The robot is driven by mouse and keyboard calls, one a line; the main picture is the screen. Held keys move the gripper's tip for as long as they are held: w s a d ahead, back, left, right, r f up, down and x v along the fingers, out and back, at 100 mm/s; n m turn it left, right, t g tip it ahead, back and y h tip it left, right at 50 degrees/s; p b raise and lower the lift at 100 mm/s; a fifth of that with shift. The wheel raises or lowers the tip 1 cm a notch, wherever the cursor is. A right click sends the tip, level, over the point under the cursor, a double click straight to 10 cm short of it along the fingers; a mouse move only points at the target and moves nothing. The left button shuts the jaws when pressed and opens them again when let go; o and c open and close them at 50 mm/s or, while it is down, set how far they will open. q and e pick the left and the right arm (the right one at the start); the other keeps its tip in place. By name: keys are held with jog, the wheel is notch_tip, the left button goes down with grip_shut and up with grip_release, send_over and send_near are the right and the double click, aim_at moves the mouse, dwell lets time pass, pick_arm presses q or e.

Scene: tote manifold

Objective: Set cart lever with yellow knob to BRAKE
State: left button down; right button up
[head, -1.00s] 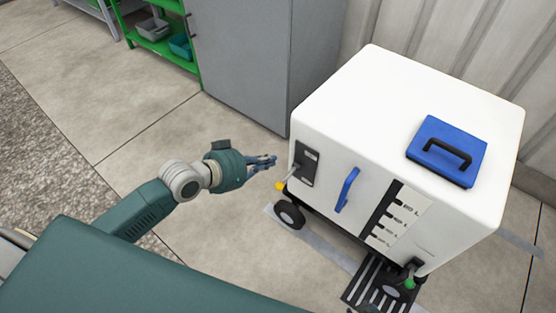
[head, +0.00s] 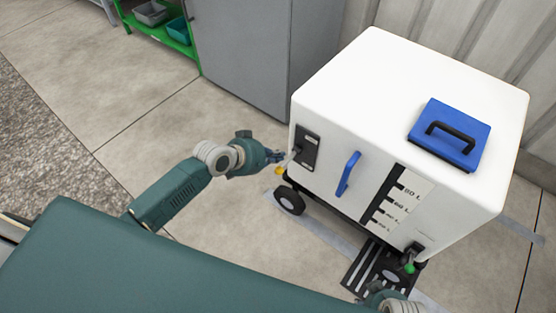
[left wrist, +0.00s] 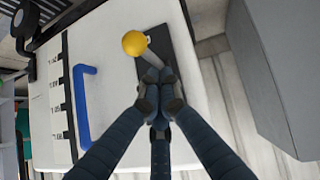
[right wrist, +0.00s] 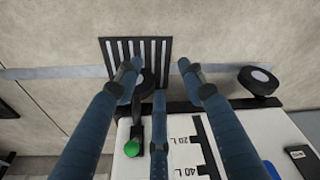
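The lever's yellow knob (head: 279,171) sticks out low to the left of its dark plate (head: 307,148) on the white cart (head: 400,95). In the left wrist view the yellow knob (left wrist: 134,43) stands beyond my fingertips, and its grey shaft (left wrist: 153,60) runs down to them. My left gripper (head: 280,156) is at the lever, its fingers drawn together (left wrist: 160,85). I cannot tell whether the shaft lies between the fingertips. The plate's markings are unreadable.
The cart front also has a blue handle (head: 348,174) and a level scale (head: 400,205). The green knob (head: 409,268) is at the lower right, above a floor grate (head: 365,267). A grey cabinet (head: 245,50) stands behind. The floor left of my left arm is clear.

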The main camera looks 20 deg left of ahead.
pick_arm(q)
jog(key=shift+d+f, duration=0.15)
jog(key=shift+f, duration=0.45)
pick_arm(e)
jog(key=shift+w+r, duration=0.15)
jog(key=shift+r, duration=0.6)
